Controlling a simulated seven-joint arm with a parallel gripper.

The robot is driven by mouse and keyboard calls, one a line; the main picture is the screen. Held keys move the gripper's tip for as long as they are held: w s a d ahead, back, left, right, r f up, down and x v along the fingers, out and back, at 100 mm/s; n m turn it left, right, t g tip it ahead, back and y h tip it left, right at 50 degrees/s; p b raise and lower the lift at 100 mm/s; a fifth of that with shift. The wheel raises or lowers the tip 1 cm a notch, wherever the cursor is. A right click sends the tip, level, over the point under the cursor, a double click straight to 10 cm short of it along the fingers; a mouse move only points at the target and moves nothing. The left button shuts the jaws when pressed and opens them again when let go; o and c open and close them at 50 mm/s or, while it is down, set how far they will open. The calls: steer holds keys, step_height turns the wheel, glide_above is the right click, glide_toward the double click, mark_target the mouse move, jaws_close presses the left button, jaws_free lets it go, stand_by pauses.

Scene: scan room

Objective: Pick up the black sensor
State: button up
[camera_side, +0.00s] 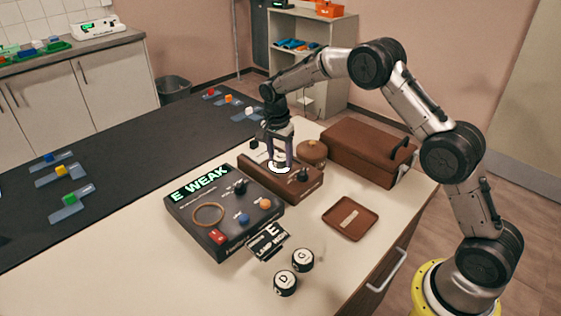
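Two short black cylinders with lettered white tops stand at the table's front: one marked D (285,284) and one that looks like C (302,260). Which thing is the black sensor, I cannot tell for sure. My gripper (280,160) points down over a long brown box (258,178), with its fingers apart around a bright white disc (279,169) on the box. Whether the fingers grip anything there is too small to tell. A black knob (303,175) sits on the box's right end.
A dark console (208,237) reading "E WEAK" stands left of the brown box, with a small black sign (267,241) before it. A brown tray (350,218) holds a pale strip. A brown case (368,147) and round brown pot (312,152) stand behind. The front left table is clear.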

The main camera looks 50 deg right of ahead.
jaws_close()
steer(key=shift+r, duration=0.15)
